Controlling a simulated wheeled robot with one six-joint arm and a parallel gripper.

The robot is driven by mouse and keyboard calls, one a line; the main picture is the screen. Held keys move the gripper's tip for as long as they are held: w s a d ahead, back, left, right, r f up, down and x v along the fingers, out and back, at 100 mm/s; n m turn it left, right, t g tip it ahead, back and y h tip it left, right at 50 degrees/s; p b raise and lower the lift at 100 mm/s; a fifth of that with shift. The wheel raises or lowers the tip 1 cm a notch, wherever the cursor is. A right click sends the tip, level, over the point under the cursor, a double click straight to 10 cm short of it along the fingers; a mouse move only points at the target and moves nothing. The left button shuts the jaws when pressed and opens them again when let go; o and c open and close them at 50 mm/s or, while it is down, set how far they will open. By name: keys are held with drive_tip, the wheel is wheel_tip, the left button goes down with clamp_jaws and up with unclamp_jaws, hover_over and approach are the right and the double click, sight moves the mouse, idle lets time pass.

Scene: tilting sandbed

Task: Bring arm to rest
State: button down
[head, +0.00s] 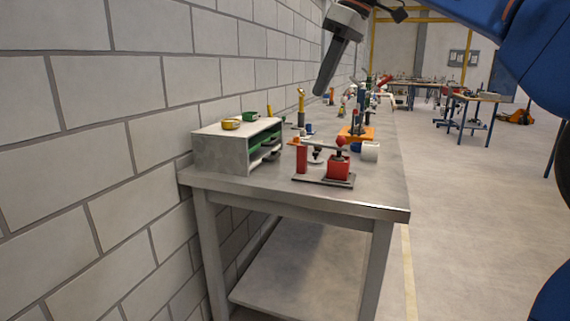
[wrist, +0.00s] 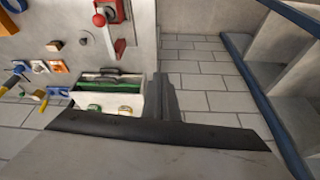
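My gripper (head: 326,84) hangs in the upper middle of the head view, at the end of my blue arm. It is dark grey, points down and slightly left, and appears above the near part of the workbench (head: 385,205). Its fingers overlap from this side, so whether they are open or shut cannot be told. I see nothing hanging from it. In the wrist view a dark bar crosses the lower part, and no clear pair of fingertips shows.
A grey shelf box (head: 222,152) with green trays and small cups stands on the bench by the block wall. A red clamp-like device (head: 338,167) sits near the bench's front edge. Small tools stand farther back. Open floor (head: 470,220) lies to the right; other tables (head: 475,97) are far off.

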drive_tip(key=s+d+f+m+t+h, duration=0.1)
drive_tip(key=s+d+f+m, duration=0.3)
drive_tip(key=f, duration=1)
drive_tip(key=s+d+f+m+t+h, duration=0.1)
drive_tip(key=s+d+f+m, duration=0.3)
drive_tip(key=s+d+f, duration=0.6)
drive_tip(key=s+d+f+m+h, duration=0.2)
drive_tip(key=s+d+f+m, duration=0.2)
drive_tip(key=s+f, duration=0.8)
wheel_tip(320, 180, down, 7)
drive_tip(key=d, duration=0.2)
drive_tip(key=shift+s+d+t, duration=0.25)
drive_tip(key=shift+d+t, duration=0.15)
